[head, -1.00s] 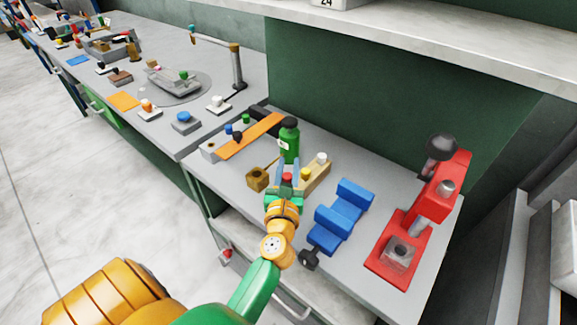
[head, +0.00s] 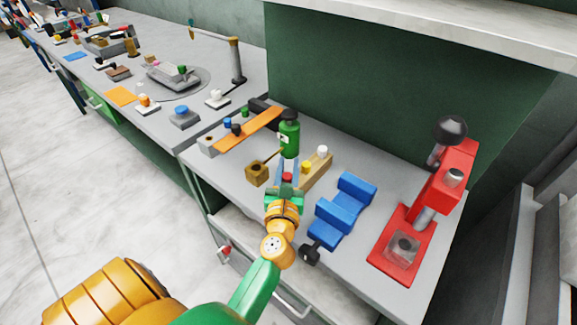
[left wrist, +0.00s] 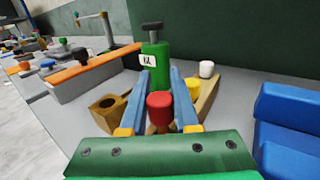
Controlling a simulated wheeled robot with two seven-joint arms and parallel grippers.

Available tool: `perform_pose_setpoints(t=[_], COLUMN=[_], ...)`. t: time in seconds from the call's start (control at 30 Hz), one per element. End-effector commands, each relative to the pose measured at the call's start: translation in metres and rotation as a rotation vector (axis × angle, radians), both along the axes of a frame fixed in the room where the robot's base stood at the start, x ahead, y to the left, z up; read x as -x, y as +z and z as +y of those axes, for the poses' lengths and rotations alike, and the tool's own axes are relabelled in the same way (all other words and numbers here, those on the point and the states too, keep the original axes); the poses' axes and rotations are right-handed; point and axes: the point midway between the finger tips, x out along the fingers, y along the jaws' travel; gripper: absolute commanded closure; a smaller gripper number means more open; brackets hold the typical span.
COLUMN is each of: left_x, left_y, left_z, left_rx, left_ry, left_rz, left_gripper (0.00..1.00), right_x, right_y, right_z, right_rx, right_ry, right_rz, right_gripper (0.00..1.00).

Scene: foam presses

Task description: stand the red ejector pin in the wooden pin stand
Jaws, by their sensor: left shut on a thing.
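The red ejector pin (head: 287,177) shows as a red cap between the blue fingers of my left gripper (head: 288,172). In the left wrist view the cap (left wrist: 159,106) is upright and the left gripper (left wrist: 160,98) is shut on the pin. The pale wooden pin stand (head: 318,172) is a strip carrying a yellow-capped pin (head: 306,167) and a white-capped pin (head: 322,151). My gripper is at its near end, roughly in line with those pins. The pin's lower end is hidden, so I cannot tell whether it is in the stand. My right gripper is out of view.
A brown block with a hole (head: 256,175) is to the left. A blue block fixture (head: 340,212) and a red press (head: 425,215) are to the right. An orange strip (head: 248,130) lies at back left.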

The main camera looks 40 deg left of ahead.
Motion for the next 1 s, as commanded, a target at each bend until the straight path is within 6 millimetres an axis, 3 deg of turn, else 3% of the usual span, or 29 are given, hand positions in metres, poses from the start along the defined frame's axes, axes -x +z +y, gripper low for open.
perform_pose_setpoints(t=[0.87, 0.9, 1.0], left_x=[0.0, 0.0, 0.0], left_y=[-0.023, -0.022, -0.022], left_z=[0.0, 0.0, 0.0], left_rx=[0.001, 0.001, 0.001], left_ry=[0.0, 0.0, 0.0], left_rz=[0.0, 0.0, 0.0], left_gripper=[1.0, 0.63, 0.36], right_x=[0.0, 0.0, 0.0], right_y=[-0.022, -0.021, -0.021], right_z=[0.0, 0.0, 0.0], right_rx=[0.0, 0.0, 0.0], right_ry=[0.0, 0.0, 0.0], right_rz=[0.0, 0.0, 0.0], right_gripper=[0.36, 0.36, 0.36])
